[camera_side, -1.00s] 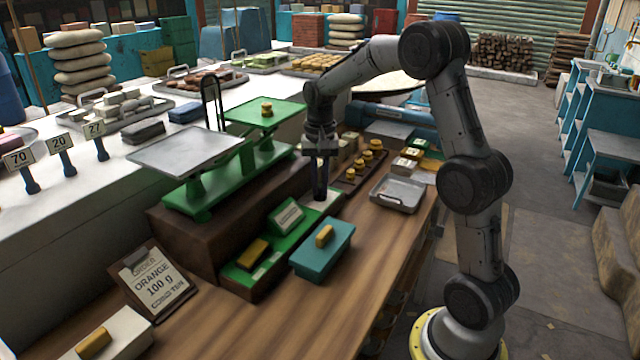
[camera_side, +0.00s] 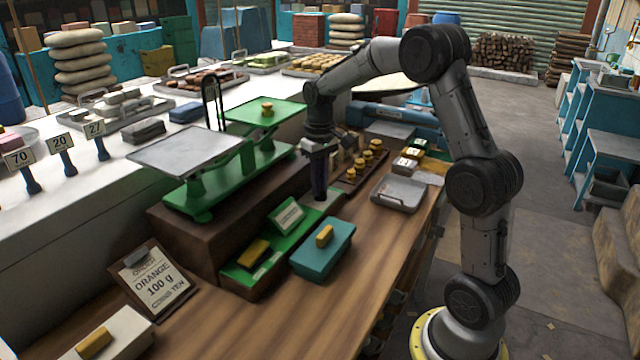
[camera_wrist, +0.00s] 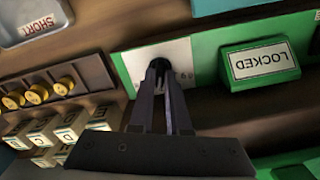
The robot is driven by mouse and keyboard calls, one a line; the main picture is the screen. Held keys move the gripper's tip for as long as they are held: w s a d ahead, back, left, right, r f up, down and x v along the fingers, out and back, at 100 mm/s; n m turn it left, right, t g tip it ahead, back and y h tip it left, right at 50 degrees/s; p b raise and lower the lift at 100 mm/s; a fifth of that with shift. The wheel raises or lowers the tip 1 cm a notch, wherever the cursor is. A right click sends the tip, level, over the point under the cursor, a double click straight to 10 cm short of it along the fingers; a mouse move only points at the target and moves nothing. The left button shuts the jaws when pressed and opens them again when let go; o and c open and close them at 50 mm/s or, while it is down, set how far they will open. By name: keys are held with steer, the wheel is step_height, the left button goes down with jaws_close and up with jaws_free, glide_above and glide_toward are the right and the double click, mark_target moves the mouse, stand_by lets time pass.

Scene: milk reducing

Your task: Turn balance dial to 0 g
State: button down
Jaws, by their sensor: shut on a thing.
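The dial plate (camera_wrist: 132,66) is a white panel set in a green strip in the wrist view. It also shows at the counter's front in the side view (camera_side: 331,197). Small marks on it are partly hidden and I cannot read the setting. My gripper (camera_wrist: 167,68) points down and is shut on the dark dial knob (camera_wrist: 184,66), which its fingers mostly cover. In the side view my gripper (camera_side: 320,197) stands at the plate. The green balance (camera_side: 185,199) stands on a brown block behind and left, with a grey pan (camera_side: 180,150) and a green pan (camera_side: 250,108).
A green LOCKED sign (camera_wrist: 262,62) stands close beside the plate. Brass weights (camera_side: 367,157) and lettered blocks (camera_wrist: 40,135) sit nearby. A grey tray (camera_side: 397,194) and a teal box (camera_side: 322,250) flank the gripper.

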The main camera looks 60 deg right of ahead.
steer(key=n, duration=0.4)
steer(key=shift+r+n, duration=0.1)
steer(key=shift+n, duration=0.2)
steer(key=n, duration=0.3)
steer(key=shift+a+n, duration=0.1)
steer(key=shift+n, duration=0.3)
steer(key=n, duration=0.3)
steer(key=shift+n, duration=2.1)
steer(key=c, duration=0.9)
jaws_free()
step_height(320, 180, up, 14)
steer(key=shift+f, duration=0.1)
